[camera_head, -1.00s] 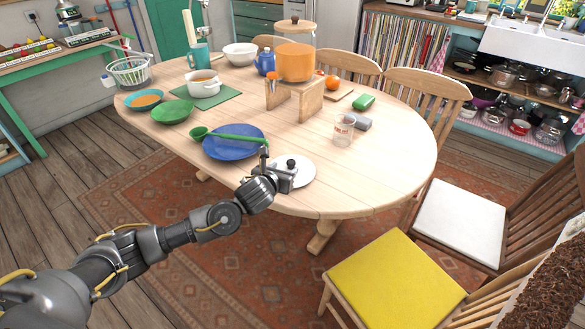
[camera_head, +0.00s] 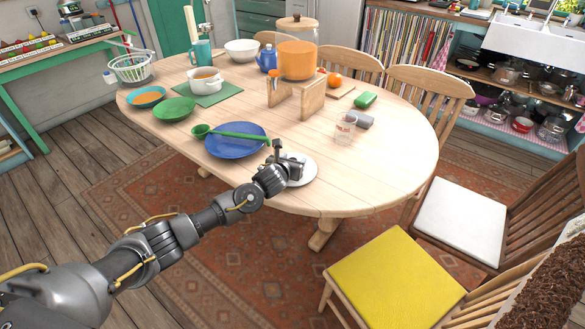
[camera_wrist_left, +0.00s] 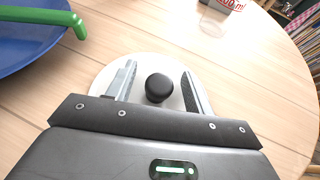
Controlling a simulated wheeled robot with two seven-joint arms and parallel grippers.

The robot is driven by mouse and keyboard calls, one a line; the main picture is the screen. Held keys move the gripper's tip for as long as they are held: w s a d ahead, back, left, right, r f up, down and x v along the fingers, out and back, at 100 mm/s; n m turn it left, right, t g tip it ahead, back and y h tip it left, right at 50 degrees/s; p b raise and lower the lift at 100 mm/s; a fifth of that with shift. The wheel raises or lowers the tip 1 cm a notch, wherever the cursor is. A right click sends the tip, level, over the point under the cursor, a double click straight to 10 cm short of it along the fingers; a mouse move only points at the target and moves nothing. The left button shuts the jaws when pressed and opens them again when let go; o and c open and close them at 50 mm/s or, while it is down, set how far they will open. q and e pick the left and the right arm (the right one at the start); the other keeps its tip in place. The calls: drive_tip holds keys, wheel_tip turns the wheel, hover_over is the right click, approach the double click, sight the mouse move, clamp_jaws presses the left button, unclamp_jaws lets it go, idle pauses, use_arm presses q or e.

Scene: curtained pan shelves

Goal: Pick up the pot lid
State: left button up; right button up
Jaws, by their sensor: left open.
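The pot lid (camera_head: 308,171) is a white disc lying on the near edge of the wooden table. Its round black knob (camera_wrist_left: 159,87) shows in the left wrist view. My left gripper (camera_head: 290,158) is over the lid and hides much of it in the head view. In the left wrist view my left gripper (camera_wrist_left: 158,85) is open, with one finger on each side of the knob and a gap on both sides. I cannot tell exactly how high the fingertips are above the lid. My right gripper is not in view.
A blue plate (camera_head: 232,148) with a green ladle (camera_head: 240,135) lies left of the lid. A juice dispenser (camera_head: 297,60) on a wooden stand is farther back. The table's right side is clear.

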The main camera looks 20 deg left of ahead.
use_arm(q)
clamp_jaws()
idle(0.3)
drive_tip(key=shift+r, duration=0.1)
